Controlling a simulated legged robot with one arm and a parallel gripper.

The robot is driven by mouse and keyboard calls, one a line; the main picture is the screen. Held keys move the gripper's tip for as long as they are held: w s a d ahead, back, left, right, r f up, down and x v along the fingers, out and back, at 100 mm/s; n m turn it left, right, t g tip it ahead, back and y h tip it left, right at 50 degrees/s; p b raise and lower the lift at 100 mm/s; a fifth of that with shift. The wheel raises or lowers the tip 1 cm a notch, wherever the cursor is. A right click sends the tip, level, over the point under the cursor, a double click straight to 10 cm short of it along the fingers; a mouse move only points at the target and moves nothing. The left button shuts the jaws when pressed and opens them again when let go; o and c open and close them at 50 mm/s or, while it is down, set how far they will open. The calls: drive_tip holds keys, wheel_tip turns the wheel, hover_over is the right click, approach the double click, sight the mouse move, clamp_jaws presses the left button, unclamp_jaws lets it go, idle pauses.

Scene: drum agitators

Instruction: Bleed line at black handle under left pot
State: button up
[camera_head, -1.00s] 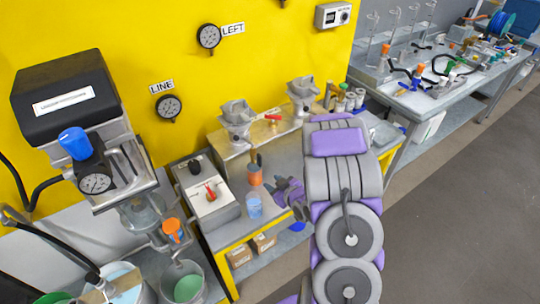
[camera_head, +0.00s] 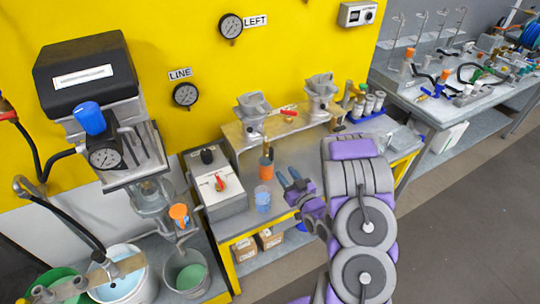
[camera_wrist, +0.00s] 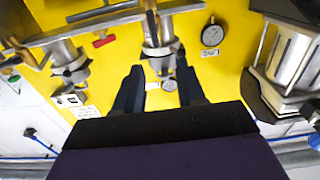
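The left pot (camera_head: 252,112) is a grey funnel-like vessel on a raised shelf against the yellow wall. It also shows in the wrist view (camera_wrist: 158,52). A dark part lies beside it there; I cannot tell whether it is the black handle under the pot. A black knob (camera_head: 207,155) shows on the grey box to the lower left of the pot. My gripper (camera_head: 288,176) is open and empty, below and right of the left pot, apart from it. In the wrist view, the two spread fingers (camera_wrist: 158,74) point toward the left pot, with nothing between them.
A red handle (camera_head: 289,112) sits between the left pot and the right pot (camera_head: 320,92). An orange-topped bottle (camera_head: 266,166) and a clear blue cup (camera_head: 262,198) stand left of my gripper. The LINE gauge (camera_head: 186,95) is on the wall. Floor at right is clear.

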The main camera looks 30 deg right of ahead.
sight(272, 153)
drive_tip(key=w+b, duration=0.6)
drive_tip(key=w, duration=0.6)
drive_tip(key=shift+w+d+b, duration=0.15)
drive_tip(key=shift+w+b, duration=0.05)
drive_tip(key=shift+b, duration=0.2)
drive_tip(key=shift+w+d, duration=0.3)
drive_tip(key=shift+w, duration=0.15)
drive_tip(key=shift+a, duration=0.35)
drive_tip(key=shift+c, duration=0.4)
drive_tip(key=shift+d, duration=0.15)
clamp_jaws()
